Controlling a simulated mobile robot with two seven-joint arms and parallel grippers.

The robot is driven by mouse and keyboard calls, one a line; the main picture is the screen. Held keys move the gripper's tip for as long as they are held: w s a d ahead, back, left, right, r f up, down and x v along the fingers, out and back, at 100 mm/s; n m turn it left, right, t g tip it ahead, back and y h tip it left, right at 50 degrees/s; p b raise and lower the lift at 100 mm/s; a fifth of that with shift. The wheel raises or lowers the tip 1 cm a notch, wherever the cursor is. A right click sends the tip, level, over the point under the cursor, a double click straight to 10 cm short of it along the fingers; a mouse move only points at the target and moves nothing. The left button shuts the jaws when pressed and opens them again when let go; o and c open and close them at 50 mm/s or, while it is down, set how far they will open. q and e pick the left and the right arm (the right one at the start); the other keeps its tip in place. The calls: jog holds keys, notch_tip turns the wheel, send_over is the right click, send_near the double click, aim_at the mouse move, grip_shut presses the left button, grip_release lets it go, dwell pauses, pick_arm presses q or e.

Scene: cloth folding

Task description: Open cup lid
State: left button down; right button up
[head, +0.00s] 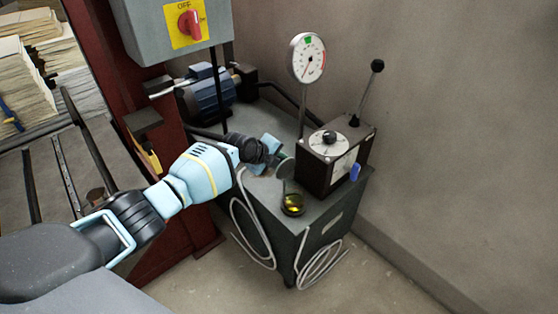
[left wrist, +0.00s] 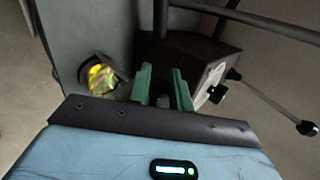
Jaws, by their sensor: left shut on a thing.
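A small round cup (head: 293,204) with a shiny yellow inside stands at the front of the grey cabinet top. Its opening is uncovered. A grey-green disc, which looks like its lid (head: 286,168), stands tilted up behind the opening. My left gripper (head: 281,156) is at this lid, behind the cup. In the left wrist view the cup (left wrist: 101,78) lies left of my green fingers (left wrist: 162,88). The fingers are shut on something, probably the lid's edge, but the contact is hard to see. My right gripper is not in view.
A dark box (head: 335,158) with a lever stands right of the cup, with a dial gauge (head: 308,58) behind. A blue motor (head: 210,95) and a red post (head: 110,85) are at left. Looped hoses hang on the cabinet (head: 305,232). The right floor is clear.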

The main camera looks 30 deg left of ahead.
pick_arm(q)
jog(key=c, duration=1.3)
grip_release()
jog(key=p+v, duration=0.2)
jog(key=v, duration=0.6)
jog(key=shift+f, duration=0.15)
